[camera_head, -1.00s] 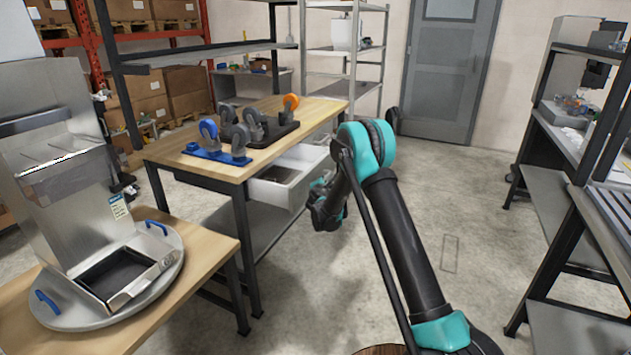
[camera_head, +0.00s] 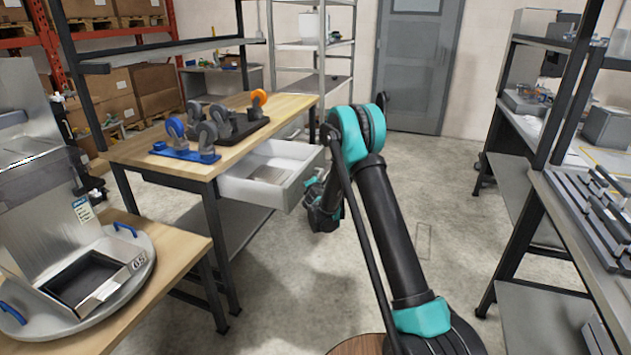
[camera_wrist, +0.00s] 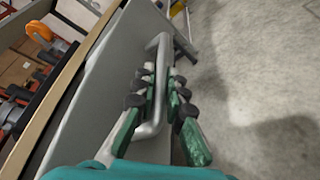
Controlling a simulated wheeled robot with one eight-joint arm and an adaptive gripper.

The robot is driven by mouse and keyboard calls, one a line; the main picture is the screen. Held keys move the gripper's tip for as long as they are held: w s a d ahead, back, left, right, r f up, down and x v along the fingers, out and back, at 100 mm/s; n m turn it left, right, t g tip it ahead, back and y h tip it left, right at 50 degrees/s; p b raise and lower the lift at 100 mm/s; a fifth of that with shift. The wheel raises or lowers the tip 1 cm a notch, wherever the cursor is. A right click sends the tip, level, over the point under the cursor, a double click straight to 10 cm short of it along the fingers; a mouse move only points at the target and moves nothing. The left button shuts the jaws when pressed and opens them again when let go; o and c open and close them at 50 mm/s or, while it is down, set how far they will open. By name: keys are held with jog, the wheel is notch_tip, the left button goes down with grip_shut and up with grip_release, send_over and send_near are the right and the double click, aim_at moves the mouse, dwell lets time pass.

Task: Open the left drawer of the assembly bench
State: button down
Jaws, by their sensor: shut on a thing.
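The left drawer (camera_head: 262,188) of the assembly bench (camera_head: 135,152) is white and stands pulled out from under the wooden top, with its inside showing. In the wrist view the drawer's grey front (camera_wrist: 105,95) fills the left middle, with a bar handle (camera_wrist: 161,75) on it. My gripper (camera_wrist: 163,90) has its green-padded fingers on both sides of this handle and is shut on it. In the head view my gripper (camera_head: 318,200) is at the drawer's front, partly hidden by my arm.
Caster wheels on a blue base (camera_head: 183,150) and a dark base (camera_head: 235,128) stand on the bench top. A steel dispenser (camera_head: 45,190) stands on a wooden table at left. Shelving with trays (camera_head: 590,215) stands at right. The floor (camera_head: 440,180) between is clear.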

jog(key=c, duration=1.6)
grip_release()
jog(key=shift+s, duration=0.1)
jog(key=v, duration=1.1)
jog(key=shift+s+r, duration=0.15)
jog(key=shift+s, duration=0.2)
